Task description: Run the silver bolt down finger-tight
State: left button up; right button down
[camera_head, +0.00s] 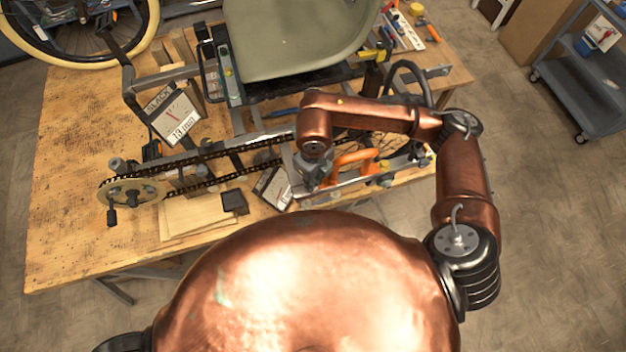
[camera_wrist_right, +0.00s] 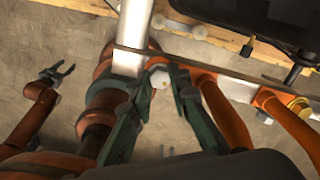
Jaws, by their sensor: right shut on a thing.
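The silver bolt (camera_wrist_right: 160,79) shows its pale head in the right wrist view, at the silver frame tube (camera_wrist_right: 133,35). My right gripper (camera_wrist_right: 161,84) has its green fingers closed on the head from both sides. The bolt's shank is hidden, so I cannot tell how deep it sits. In the head view my right gripper (camera_head: 312,178) is low over the trike frame, mostly covered by my arm, and the bolt cannot be made out. My left gripper (camera_wrist_right: 58,73) is open and empty, apart from the frame, at the left of the right wrist view.
An orange clamp-like part (camera_head: 352,160) is close to the right gripper. A chain (camera_head: 215,152) runs left to a chainring (camera_head: 131,190). A seat (camera_head: 295,40) rises behind. The bench's left part is clear.

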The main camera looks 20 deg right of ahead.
jog(key=c, duration=2)
grip_release()
jog(key=shift+c, duration=0.2)
jog(key=n, duration=0.8)
jog(key=shift+n, duration=0.4)
jog(key=n, duration=0.3)
